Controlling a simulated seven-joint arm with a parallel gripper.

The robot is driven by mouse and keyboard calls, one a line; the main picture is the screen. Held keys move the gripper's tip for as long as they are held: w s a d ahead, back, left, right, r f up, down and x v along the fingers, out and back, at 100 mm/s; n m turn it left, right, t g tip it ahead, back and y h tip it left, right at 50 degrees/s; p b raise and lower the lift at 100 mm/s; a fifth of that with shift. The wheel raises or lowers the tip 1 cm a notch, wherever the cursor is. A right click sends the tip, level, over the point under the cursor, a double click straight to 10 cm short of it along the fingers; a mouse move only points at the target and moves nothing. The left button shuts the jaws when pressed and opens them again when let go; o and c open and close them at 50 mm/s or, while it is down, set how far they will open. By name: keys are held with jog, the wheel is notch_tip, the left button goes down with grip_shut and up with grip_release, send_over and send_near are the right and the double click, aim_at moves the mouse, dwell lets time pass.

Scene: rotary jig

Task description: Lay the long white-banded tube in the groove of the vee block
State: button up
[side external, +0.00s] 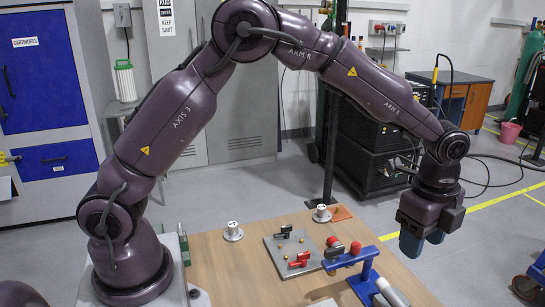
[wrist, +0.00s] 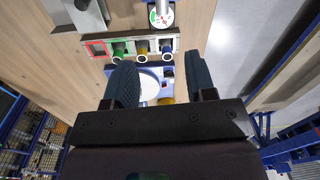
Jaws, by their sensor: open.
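My gripper (side external: 424,243) hangs at the right in the side view, fingers pointing down, beyond the right edge of the wooden table. In the wrist view my gripper (wrist: 162,80) has its two dark blue fingers wide apart, with nothing held between them. A rack (wrist: 97,48) with green, yellow and blue-coloured places lies ahead of the fingertips. White rings show there, but I cannot tell which belongs to the long white-banded tube. A grey metal block (wrist: 90,14) at the top left may be the vee block. Its groove is not clear.
In the side view a grey plate (side external: 275,248) carries red- and black-handled clamps. A blue stand (side external: 352,258) with red knobs stands near the table's right edge, beside a pale cylinder (side external: 391,292). A small dial (wrist: 162,17) shows at the top of the wrist view.

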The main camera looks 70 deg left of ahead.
jog(key=s+a+r+n+t, duration=0.2)
jog(key=s+a+r+n, duration=0.35)
jog(key=s+r, duration=0.25)
jog(key=s+a+r+n+t, duration=0.2)
jog(key=s+a+r+n, duration=0.4)
jog(key=s, duration=0.3)
jog(key=s+a+n+t, duration=0.1)
jog(key=s+n, duration=0.4)
jog(key=s, duration=0.3)
jog(key=shift+s+a, duration=0.3)
jog(key=shift+s, duration=0.05)
jog(key=shift+c, duration=0.3)
